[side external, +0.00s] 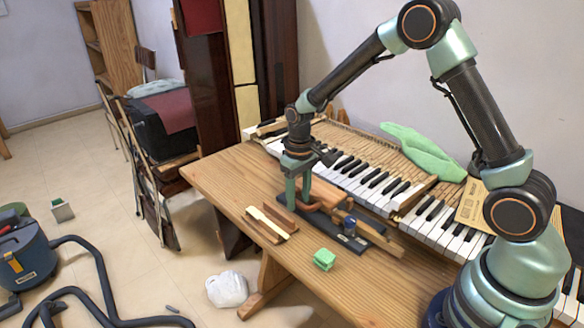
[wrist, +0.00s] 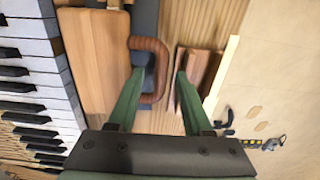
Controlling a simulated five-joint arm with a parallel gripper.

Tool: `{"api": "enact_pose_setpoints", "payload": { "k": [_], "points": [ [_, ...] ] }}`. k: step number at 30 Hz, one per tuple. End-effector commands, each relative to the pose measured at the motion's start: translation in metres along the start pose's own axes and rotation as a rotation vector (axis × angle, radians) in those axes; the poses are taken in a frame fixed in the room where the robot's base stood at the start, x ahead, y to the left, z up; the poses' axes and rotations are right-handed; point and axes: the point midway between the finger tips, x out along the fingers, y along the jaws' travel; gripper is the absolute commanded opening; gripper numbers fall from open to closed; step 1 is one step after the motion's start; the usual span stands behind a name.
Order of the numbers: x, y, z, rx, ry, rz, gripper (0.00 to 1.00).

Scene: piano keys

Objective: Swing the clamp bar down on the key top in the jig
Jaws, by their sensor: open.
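My gripper (side external: 298,204) points down over the bench with its two green fingers apart. In the wrist view its fingertips (wrist: 159,74) are on either side of a brown looped handle (wrist: 160,48), nearer the left finger; I cannot tell if they touch it. The handle stands by a dark base (wrist: 144,18), which also shows in the side view (side external: 372,236). A cream strip (side external: 266,222), likely the key top, lies by brown wooden rails (side external: 281,218) left of the gripper. It also shows in the wrist view (wrist: 222,72). I cannot tell which part is the clamp bar.
A wooden board (wrist: 96,62) lies left of the handle. The bench's front left is clear.

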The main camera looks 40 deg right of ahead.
Motion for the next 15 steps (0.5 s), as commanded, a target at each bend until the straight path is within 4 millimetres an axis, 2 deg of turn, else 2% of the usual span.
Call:
{"api": "enact_pose_setpoints", "payload": {
  "k": [15],
  "points": [
    [-0.032,0.000,-0.001,0.000,0.002,0.000,0.50]
  ]
}}
